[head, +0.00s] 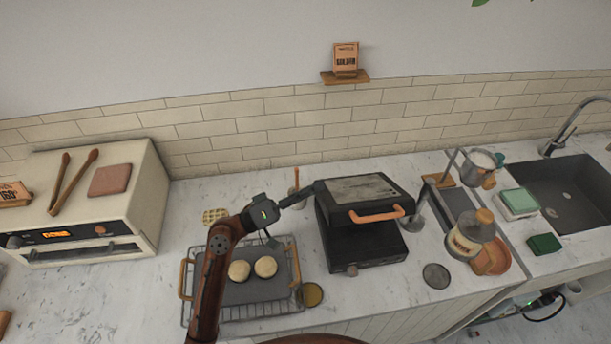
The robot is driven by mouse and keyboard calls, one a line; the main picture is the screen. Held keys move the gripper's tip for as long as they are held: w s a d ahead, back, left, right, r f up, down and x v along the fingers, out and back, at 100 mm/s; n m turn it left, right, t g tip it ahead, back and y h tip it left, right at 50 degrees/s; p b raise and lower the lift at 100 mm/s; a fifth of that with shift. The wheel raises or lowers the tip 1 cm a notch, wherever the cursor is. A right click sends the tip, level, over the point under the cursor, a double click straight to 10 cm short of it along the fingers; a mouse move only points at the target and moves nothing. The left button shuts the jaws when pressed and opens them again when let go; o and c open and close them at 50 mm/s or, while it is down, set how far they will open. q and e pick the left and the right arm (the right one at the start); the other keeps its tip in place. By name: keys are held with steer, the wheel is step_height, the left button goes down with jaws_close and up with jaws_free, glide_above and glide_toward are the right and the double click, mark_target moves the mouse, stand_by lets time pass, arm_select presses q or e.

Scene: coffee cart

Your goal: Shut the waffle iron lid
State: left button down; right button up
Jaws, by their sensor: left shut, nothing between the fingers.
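The black waffle iron (385,250) stands on the marble counter right of the wire tray. Its lid (360,189) has a grey panel on top and an orange-brown handle (377,216) at the front. The lid is tilted, with a dark gap between its front and the lower body. My left gripper (314,189) is shut and empty. Its fingertips are at the lid's left rear edge; I cannot tell whether they touch it. My left arm reaches up from the front over the tray. My right gripper is not in view.
A wire tray (262,314) with two round buns sits left of the iron, with a small jar (311,294) at its corner. A toaster oven (150,195) stands further left. A bottle (466,240) and a dark disc (436,276) are right of the iron.

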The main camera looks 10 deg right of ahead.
mark_target(325, 209)
arm_select(q)
steer(key=shift+s+a+f+b, duration=0.15)
steer(key=shift+s+f+b, duration=0.4)
steer(key=shift+s+f, duration=0.65)
steer(key=shift+s+a+f+b, duration=0.1)
steer(key=shift+s+f+b, duration=0.45)
steer(key=shift+s+f, duration=0.55)
